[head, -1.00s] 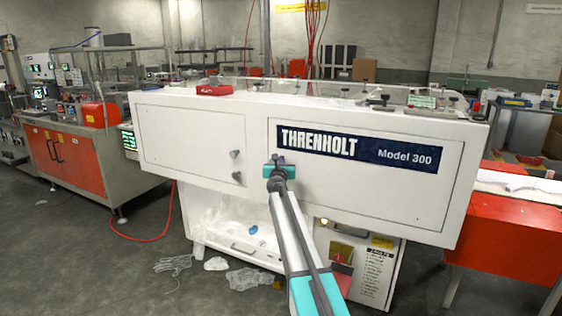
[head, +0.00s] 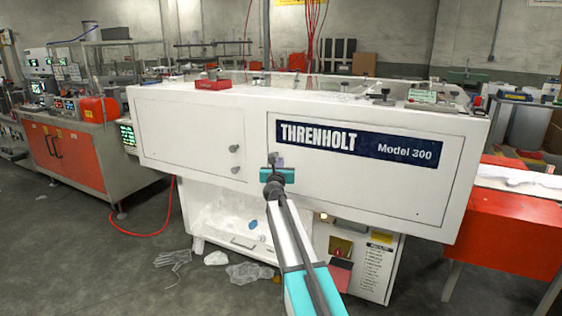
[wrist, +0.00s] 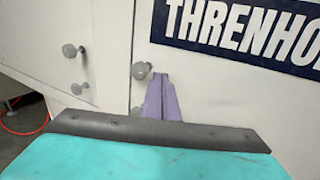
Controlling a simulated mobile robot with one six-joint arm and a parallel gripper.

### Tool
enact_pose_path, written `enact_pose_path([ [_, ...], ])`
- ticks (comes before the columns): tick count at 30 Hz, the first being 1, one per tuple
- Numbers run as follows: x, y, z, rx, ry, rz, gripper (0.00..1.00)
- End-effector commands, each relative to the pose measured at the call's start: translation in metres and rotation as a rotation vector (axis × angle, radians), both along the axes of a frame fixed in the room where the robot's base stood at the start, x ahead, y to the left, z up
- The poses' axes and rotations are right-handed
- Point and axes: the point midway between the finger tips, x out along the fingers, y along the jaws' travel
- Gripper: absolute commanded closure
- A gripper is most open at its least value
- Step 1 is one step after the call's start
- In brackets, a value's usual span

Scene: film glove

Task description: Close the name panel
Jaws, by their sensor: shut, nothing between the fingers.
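The name panel (head: 360,190) is the white right-hand panel of the machine front, with a dark blue THRENHOLT Model 300 label (head: 358,146). It looks close to flush with the front, with a thin dark seam around it; I cannot tell whether it is fully shut. In the wrist view the purple fingers (wrist: 161,78) are together and empty, just right of and below the panel's upper knob (wrist: 141,70). I cannot tell whether they touch the panel. A lower knob is partly hidden behind the gripper.
The left panel (head: 185,130) has two grey knobs beside the seam. A red box (head: 213,84) sits on the machine top. Plastic film and gloves (head: 250,272) lie on the floor below. An orange-red table (head: 510,225) stands to the right.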

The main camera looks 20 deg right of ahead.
Motion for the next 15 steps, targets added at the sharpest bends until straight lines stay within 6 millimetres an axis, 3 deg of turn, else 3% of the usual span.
enact_pose_path([
  [15, -0.043, 0.022, 0.0, 0.001, 0.0, 0.002, 1.0],
])
